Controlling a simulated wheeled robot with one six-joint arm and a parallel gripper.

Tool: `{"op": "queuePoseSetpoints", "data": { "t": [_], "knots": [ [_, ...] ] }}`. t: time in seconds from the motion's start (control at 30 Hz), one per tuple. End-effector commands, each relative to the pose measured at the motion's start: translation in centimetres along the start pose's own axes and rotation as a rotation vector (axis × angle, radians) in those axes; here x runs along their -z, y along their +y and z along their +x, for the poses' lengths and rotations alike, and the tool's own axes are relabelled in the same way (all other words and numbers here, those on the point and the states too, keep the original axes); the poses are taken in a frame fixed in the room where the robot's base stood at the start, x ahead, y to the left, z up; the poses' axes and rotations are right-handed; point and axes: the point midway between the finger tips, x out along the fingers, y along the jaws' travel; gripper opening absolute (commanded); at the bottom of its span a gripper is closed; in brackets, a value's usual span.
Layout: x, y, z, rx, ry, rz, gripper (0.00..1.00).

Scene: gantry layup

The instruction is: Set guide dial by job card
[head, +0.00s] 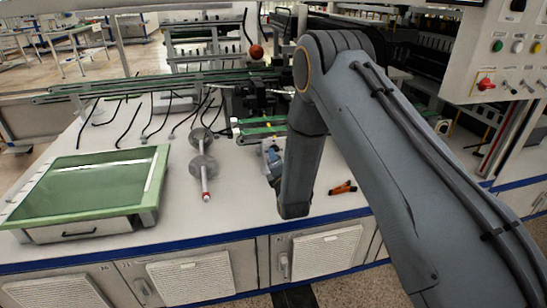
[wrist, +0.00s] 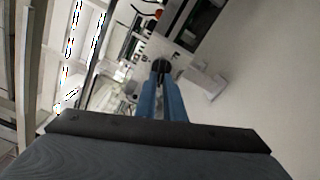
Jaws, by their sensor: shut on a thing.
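My gripper (wrist: 161,76) shows in the wrist view with its two blue fingers close together, shut on a small dark round thing (wrist: 161,66) that looks like a dial knob. Its markings are too small to read. In the head view my gripper (head: 271,158) is partly hidden behind my arm, at the bench just in front of the green-topped rail guide (head: 262,129). The dial itself is not clear there. I cannot make out a readable job card in either view.
A green-topped box (head: 90,185) stands at the left of the white bench. A metal rod with discs (head: 203,168) lies mid-bench. An orange-and-black tool (head: 342,188) lies to the right of my gripper. A control panel (head: 505,50) with buttons stands at the upper right.

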Motion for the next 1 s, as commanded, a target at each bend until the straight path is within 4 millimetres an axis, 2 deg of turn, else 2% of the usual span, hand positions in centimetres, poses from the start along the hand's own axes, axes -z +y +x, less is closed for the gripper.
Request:
{"op": "queuePoseSetpoints", "data": {
  "t": [0.3,0.33,0.43,0.77,0.87,1.0],
  "knots": [
    [0.1,-0.1,0.0,0.002,0.002,-0.002,0.00],
    [0.1,-0.1,-0.1,0.002,0.002,-0.002,0.12],
    [0.1,-0.1,0.0,0.002,0.002,-0.002,0.27],
    [0.0,-0.1,-0.2,0.001,0.000,-0.001,0.27],
    [0.0,-0.1,-1.2,0.002,0.001,-0.001,0.27],
    [0.0,-0.1,-3.5,0.004,0.002,-0.001,0.27]
  ]
}}
